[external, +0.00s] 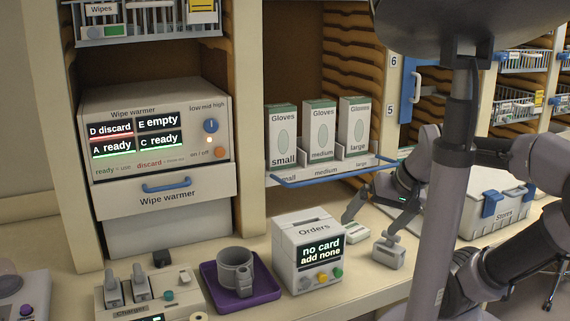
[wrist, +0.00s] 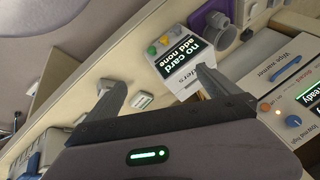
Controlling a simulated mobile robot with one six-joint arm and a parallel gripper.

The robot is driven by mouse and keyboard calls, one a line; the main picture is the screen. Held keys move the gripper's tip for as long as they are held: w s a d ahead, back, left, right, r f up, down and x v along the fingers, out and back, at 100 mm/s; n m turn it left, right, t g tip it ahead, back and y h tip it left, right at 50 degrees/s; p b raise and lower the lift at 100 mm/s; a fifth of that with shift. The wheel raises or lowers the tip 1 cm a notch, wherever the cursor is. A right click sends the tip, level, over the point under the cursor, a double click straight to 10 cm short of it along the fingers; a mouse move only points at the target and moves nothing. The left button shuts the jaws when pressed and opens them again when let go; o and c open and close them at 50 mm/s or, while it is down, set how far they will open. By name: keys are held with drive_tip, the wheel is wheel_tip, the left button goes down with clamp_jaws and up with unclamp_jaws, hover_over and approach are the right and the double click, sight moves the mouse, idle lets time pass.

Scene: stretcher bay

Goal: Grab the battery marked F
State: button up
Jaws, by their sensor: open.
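A grey block with a raised handle (external: 388,251), perhaps a battery, stands on the counter right of the orders box; I can read no letter on it. Two similar grey pieces (external: 113,290) (external: 141,286) stand in the charger (external: 130,311) at lower left, also with no readable letter. No F mark is legible anywhere. My gripper (external: 371,223) is open and empty, just above and behind the loose block. In the wrist view my gripper's fingers (wrist: 154,80) are spread apart, with a pale block (wrist: 141,99) seen between them.
The orders box (external: 307,252), reading "no card, add none", stands close left of my gripper. A grey mug (external: 235,269) sits on a purple tray (external: 208,270). The wipe warmer (external: 160,130) is at back left, glove boxes (external: 320,130) behind, and a stores case (external: 497,208) right.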

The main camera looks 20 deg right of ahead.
drive_tip(key=shift+w+d+r, duration=0.1)
drive_tip(key=n+g+h+p, duration=0.4)
drive_tip(key=n+h+p, duration=0.25)
drive_tip(key=n, duration=1.95)
approach(391, 241)
drive_tip(key=shift+n, duration=0.3)
drive_tip(key=b+x, duration=0.7)
drive_tip(key=x, duration=0.2)
drive_tip(key=shift+f, duration=0.2)
drive_tip(key=b+x, duration=0.4)
drive_tip(key=x, duration=0.1)
drive_tip(key=shift+d+f, duration=0.2)
drive_tip(key=shift+f, duration=0.1)
drive_tip(key=shift+r, duration=0.2)
drive_tip(key=c, duration=1.9)
